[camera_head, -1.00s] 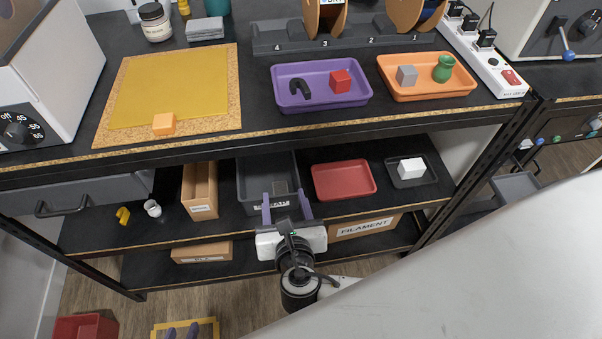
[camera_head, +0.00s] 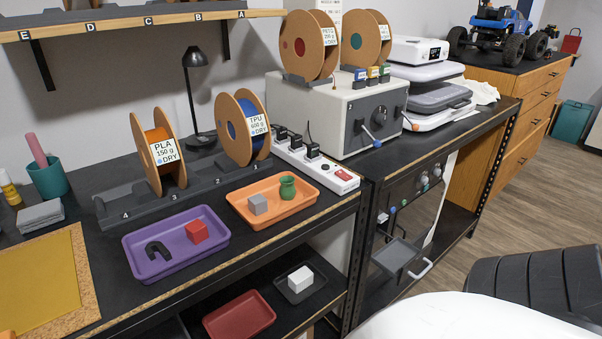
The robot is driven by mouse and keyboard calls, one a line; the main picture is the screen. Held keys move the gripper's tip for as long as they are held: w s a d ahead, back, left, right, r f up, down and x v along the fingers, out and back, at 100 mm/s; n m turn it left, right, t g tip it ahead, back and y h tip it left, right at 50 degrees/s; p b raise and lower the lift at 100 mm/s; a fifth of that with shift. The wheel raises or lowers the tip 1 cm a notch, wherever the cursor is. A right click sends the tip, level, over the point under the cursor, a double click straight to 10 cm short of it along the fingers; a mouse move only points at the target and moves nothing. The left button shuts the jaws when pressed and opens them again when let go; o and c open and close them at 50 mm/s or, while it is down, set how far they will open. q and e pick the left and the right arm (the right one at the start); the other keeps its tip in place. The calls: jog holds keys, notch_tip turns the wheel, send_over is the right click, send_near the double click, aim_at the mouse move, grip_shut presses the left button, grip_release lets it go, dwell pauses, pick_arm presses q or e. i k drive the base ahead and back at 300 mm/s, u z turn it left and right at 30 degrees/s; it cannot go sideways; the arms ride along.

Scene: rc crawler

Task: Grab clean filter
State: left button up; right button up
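Nothing in view is plainly marked as a clean filter, and I cannot tell which thing it is. A white block (camera_head: 300,278) sits in a small black tray (camera_head: 318,289) on the lower shelf. A grey block (camera_head: 258,204) and a green vase-like piece (camera_head: 288,187) are in the orange tray (camera_head: 247,222) on the bench. A red cube (camera_head: 197,231) and a black arch-shaped piece (camera_head: 158,249) are in the purple tray (camera_head: 150,272). Neither of my grippers is in view.
A red tray (camera_head: 240,315) lies on the lower shelf. Filament spools (camera_head: 158,155) stand behind the trays. A power strip (camera_head: 318,168) and a grey box with a blue-knobbed lever (camera_head: 350,115) are to the right. A grey tray (camera_head: 397,257) juts from the cabinet below. Floor is open at right.

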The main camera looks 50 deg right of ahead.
aim_at(301, 278)
jog(key=z, duration=1.65)
